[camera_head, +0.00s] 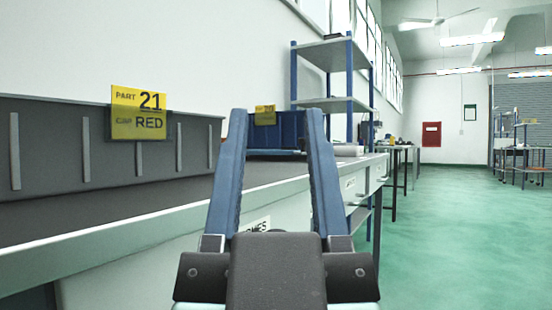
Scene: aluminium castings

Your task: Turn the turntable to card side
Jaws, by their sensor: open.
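No turntable can be made out in this view. A yellow card (138,112) reading "PART 21" and "CAP RED" is on the front of a long grey bin on the left. My gripper (276,114) is in the middle foreground with its two blue fingers pointing up and apart. It is open, and nothing shows held between the fingers. The gripper hides part of the bench front and a label reading partly "MES".
The grey bin (60,150) stands on a bench (120,228) along the left wall. A blue bin (275,134) with a small yellow card is farther back, seen between my fingers. A blue-posted shelf (333,55) stands behind. Green floor (455,230) on the right is clear.

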